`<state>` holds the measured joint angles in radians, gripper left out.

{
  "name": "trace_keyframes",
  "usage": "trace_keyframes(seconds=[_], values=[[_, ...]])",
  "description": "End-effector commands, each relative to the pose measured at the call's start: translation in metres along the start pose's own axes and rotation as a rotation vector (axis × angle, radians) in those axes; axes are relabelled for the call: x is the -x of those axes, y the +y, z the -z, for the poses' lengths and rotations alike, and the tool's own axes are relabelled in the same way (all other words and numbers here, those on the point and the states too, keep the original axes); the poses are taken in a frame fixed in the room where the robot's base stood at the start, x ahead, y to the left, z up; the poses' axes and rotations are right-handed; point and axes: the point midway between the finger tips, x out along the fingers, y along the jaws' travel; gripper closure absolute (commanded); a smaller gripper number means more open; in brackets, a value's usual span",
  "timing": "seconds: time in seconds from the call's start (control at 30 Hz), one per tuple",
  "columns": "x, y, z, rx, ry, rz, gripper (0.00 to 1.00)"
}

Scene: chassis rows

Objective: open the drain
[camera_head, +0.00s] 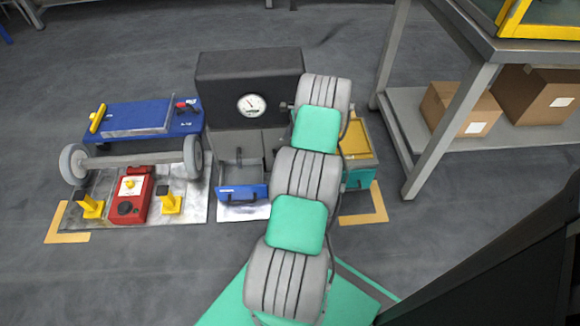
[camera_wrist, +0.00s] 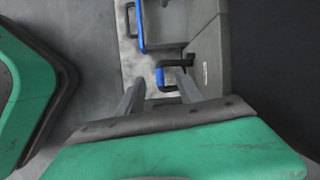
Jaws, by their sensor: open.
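A small handle (camera_wrist: 161,78) with a blue piece and a bent black bar shows in the wrist view, beside the lower part of the grey housing (camera_wrist: 211,55). I cannot tell for sure that it is the drain handle. My gripper (camera_wrist: 158,88) is open, with its two grey fingers on either side of that handle in the picture. I cannot tell whether they touch it. In the head view the dark housing (camera_head: 225,75) carries a round gauge (camera_head: 252,105). My arm hides the gripper and the small handle there.
A blue-fronted drawer (camera_head: 238,192) with a black handle sits low in the housing. To its left are a red unit (camera_head: 131,195), a wheeled axle (camera_head: 135,160) and a blue platform (camera_head: 185,127). A yellow-topped teal unit (camera_head: 358,140) is right of my arm. A metal table (camera_head: 440,134) stands further right.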

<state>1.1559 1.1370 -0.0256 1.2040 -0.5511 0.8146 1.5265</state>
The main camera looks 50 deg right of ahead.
Motion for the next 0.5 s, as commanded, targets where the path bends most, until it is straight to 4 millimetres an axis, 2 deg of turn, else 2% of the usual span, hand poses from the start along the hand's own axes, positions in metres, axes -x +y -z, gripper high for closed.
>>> trace_keyframes(seconds=[0.03,0.13,0.27,0.5], values=[[-0.015,0.005,0.022,-0.059,-0.010,0.007,0.58],[-0.025,0.010,0.041,-0.124,-0.021,0.015,0.58],[-0.042,0.011,0.042,-0.134,-0.024,0.014,0.58],[-0.089,0.011,0.042,-0.133,-0.023,0.013,0.58]])
